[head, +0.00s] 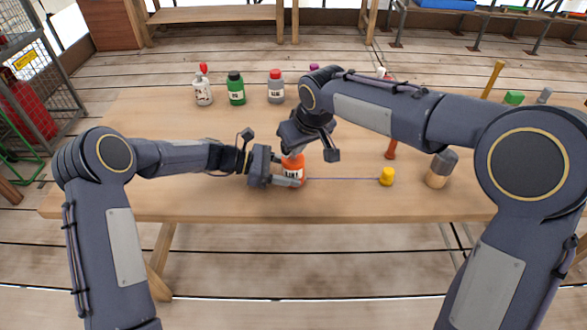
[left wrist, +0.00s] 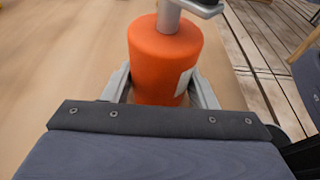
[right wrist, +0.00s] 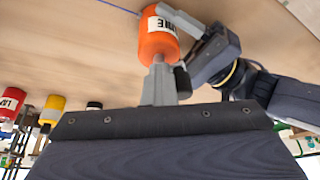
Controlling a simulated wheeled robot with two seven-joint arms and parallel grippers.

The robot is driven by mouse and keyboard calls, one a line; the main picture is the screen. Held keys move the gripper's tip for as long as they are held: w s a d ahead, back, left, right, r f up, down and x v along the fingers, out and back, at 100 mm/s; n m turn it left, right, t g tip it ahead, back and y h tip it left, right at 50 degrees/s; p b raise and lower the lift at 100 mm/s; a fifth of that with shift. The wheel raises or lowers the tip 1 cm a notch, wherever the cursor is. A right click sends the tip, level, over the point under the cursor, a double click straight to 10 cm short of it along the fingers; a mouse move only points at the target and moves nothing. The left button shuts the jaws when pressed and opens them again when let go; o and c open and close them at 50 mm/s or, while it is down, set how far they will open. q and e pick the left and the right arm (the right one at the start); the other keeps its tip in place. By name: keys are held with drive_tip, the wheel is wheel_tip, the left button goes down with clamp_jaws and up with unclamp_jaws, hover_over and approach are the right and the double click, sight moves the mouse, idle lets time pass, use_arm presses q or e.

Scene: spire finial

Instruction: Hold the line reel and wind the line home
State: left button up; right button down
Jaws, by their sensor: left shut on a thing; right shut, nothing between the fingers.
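The orange line reel (head: 293,168) stands upright near the front of the table, its white label facing front. My left gripper (head: 288,172) is shut around its sides; the left wrist view shows the orange body (left wrist: 165,58) between both fingers. A grey stem (left wrist: 168,16) rises from the reel's top. My right gripper (right wrist: 160,85) is shut and empty, pointing down at the reel's top; whether it touches the crank is unclear. A dark knob (right wrist: 183,82) shows beside its fingers. A thin purple line (head: 340,179) runs from the reel to a yellow piece (head: 387,177) on the right.
A white bottle (head: 203,92), a green bottle (head: 236,88) and a grey red-capped bottle (head: 275,86) stand at the back left. A wooden-based cylinder (head: 440,168) stands right of the yellow piece. The table's front left is clear. My right arm hides part of the back.

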drive_tip(key=shift+s+a, duration=0.15)
drive_tip(key=shift+s, duration=0.1)
wheel_tip(320, 180, up, 7)
idle(0.7)
idle(0.4)
drive_tip(key=shift+s+d+f, duration=0.1)
drive_tip(key=shift+d+f, duration=0.15)
drive_tip(key=shift+f, duration=0.4)
drive_tip(key=shift+d+f, duration=0.3)
drive_tip(key=shift+f, duration=0.35)
drive_tip(key=shift+s+d+f, duration=0.1)
drive_tip(key=shift+d+f, duration=0.15)
drive_tip(key=shift+f, duration=0.4)
drive_tip(key=shift+f, duration=0.1)
idle(1.0)
wheel_tip(320, 180, down, 3)
drive_tip(key=shift+r, duration=0.15)
idle(0.5)
